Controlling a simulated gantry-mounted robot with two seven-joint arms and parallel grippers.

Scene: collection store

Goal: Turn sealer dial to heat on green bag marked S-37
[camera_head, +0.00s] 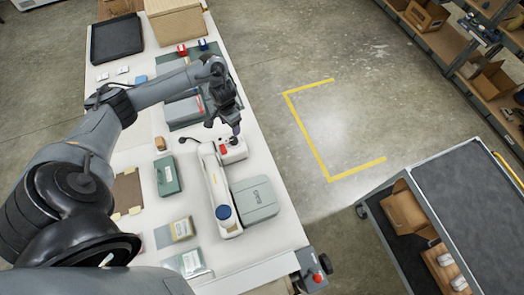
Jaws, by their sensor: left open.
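A long white device, apparently the sealer (215,190), lies on the white table. It has a round blue knob (223,212) at its near end. A white box-like part (234,153) with a small red patch is at its far end. My left gripper (232,138) is open, pointing down just over or at that part; contact cannot be told. A green pouch or box (168,175) lies left of the sealer. Two clear bags (174,232) (189,262) with greenish contents lie nearer; the marking S-37 is too small to read. My right gripper is out of view.
A grey-green case (255,200) stands right beside the sealer. A black tray (117,38) and a cardboard box (176,22) are at the table's far end. A grey cart (470,190) stands at right, shelves (445,40) behind it. Floor between is clear.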

